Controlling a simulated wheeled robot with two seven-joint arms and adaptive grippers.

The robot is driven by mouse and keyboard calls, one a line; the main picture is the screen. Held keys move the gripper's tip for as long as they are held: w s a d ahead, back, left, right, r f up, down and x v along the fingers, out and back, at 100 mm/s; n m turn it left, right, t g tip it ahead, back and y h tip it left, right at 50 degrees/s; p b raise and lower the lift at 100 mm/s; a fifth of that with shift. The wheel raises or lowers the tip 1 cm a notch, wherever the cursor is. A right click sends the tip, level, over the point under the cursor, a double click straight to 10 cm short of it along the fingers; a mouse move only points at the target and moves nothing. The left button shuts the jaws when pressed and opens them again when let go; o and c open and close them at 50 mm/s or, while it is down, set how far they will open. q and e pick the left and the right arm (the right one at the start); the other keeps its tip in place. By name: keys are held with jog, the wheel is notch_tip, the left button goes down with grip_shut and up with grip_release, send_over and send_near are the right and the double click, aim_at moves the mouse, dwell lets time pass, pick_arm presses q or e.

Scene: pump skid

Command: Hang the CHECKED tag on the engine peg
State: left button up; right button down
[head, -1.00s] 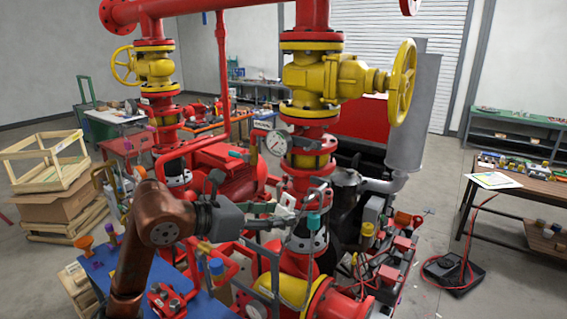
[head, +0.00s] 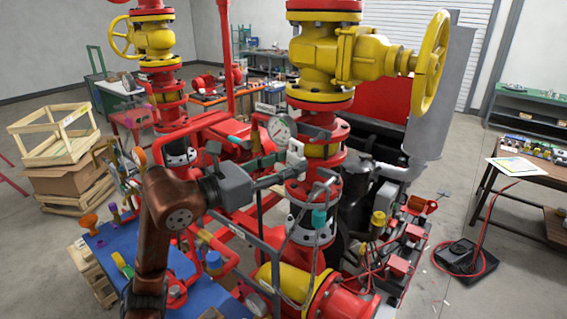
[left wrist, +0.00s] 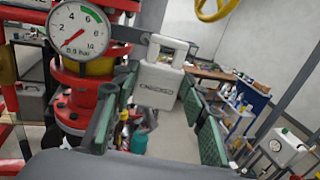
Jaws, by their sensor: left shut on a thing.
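The CHECKED tag (left wrist: 160,92) is a white, padlock-shaped plate with a handle-like loop at its top. It stands upright at the fingertips of my left gripper (left wrist: 160,112) in the left wrist view, its lettering facing the camera. In the head view the tag (head: 296,153) is a small white piece at the end of my left gripper (head: 283,168), in front of the red vertical pipe below the yellow valve. The dark engine (head: 356,205) is partly hidden behind that pipe. I cannot make out the engine peg. My right gripper is not in view.
A pressure gauge (head: 279,128) is close beside the tag; it also shows in the left wrist view (left wrist: 80,28). The yellow valve (head: 335,60) stands above.

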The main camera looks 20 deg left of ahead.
aim_at(290, 159)
pick_arm(q)
jog(key=shift+w+d+f, duration=0.1)
jog(key=shift+w+d, duration=0.05)
jog(key=shift+w, duration=0.35)
jog(key=shift+w+d+f, duration=0.1)
jog(key=shift+w, duration=0.4)
jog(key=shift+w+d+r, duration=0.15)
jog(key=shift+w, duration=0.2)
jog(key=shift+w+d, duration=0.15)
jog(key=shift+w, duration=0.3)
jog(key=shift+s+p, duration=0.1)
jog(key=shift+p, duration=0.2)
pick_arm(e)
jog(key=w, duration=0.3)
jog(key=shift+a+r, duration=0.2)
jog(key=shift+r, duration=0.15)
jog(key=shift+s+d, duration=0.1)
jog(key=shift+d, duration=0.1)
